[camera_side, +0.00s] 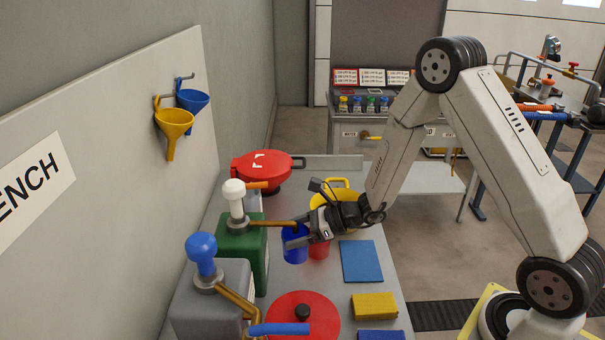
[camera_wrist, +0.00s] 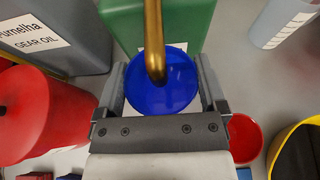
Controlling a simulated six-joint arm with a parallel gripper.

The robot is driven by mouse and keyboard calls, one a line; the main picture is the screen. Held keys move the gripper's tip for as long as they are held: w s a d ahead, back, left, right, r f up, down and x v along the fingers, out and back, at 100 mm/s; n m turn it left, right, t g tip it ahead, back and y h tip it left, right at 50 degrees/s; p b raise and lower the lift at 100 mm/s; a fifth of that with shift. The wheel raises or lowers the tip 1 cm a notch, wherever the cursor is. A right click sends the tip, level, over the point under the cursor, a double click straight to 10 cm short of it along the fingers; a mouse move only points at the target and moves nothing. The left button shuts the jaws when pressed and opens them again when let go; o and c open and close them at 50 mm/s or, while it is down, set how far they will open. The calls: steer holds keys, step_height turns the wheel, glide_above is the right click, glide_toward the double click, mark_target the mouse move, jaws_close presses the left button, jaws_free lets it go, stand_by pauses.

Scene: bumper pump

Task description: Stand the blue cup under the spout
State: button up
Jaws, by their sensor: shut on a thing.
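The blue cup (camera_side: 293,249) stands upright, and in the wrist view its open mouth (camera_wrist: 170,95) faces the camera. My gripper (camera_side: 299,238) is shut on the blue cup, with one finger on each side of it. The brass spout (camera_side: 272,225) comes from the white-topped pump (camera_side: 235,201) on the green container (camera_side: 247,255). In the wrist view the spout (camera_wrist: 153,40) ends over the mouth of the cup. Whether the cup's base touches the bench is hard to tell.
A red cup (camera_side: 319,248) stands close on the right, beside a yellow container (camera_side: 347,190). A grey container (camera_side: 205,305) with a blue-topped pump (camera_side: 203,254) and a red lidded drum (camera_side: 292,326) are nearer the camera. A blue flat pad (camera_side: 361,261) lies on the bench.

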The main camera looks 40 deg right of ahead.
mark_target(297, 258)
steer(key=shift+f, duration=0.15)
steer(key=shift+f, duration=2.1)
steer(key=shift+f, duration=0.1)
steer(key=shift+f, duration=1.65)
steer(key=shift+f, duration=0.15)
steer(key=o, duration=1)
